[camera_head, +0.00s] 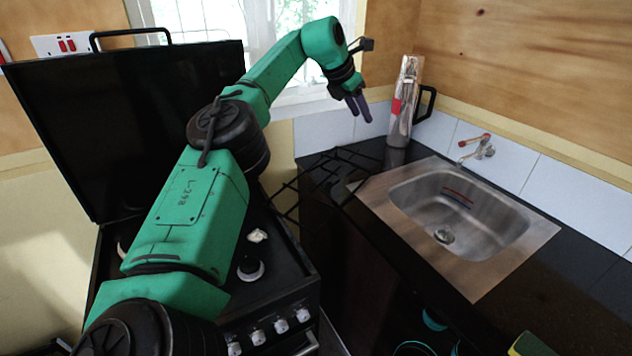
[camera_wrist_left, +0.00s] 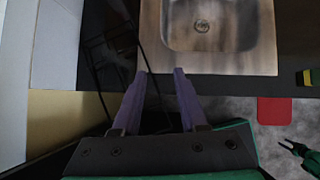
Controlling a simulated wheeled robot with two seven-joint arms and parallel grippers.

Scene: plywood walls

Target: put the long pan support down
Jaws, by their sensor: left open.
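The long pan support (camera_head: 325,178) is a black wire grate. In the head view it lies over the left end of the dark counter and juts out towards the stove, partly hidden behind my left arm. It also shows in the left wrist view (camera_wrist_left: 112,42), left of the fingers. My left gripper (camera_head: 360,108) has purple fingers and is raised above the back of the counter, apart from the grate. In the left wrist view its fingers (camera_wrist_left: 160,72) are spread with nothing between them. A green and black part at that view's lower right may be my right gripper, too small to read.
The stove (camera_head: 283,290) has its black lid (camera_head: 130,120) raised. A steel sink (camera_head: 470,262) is set in the counter, with a tap (camera_head: 483,148) behind it. A tall grey and red container (camera_head: 402,105) stands in the back corner. A sponge (camera_head: 535,345) lies at front right.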

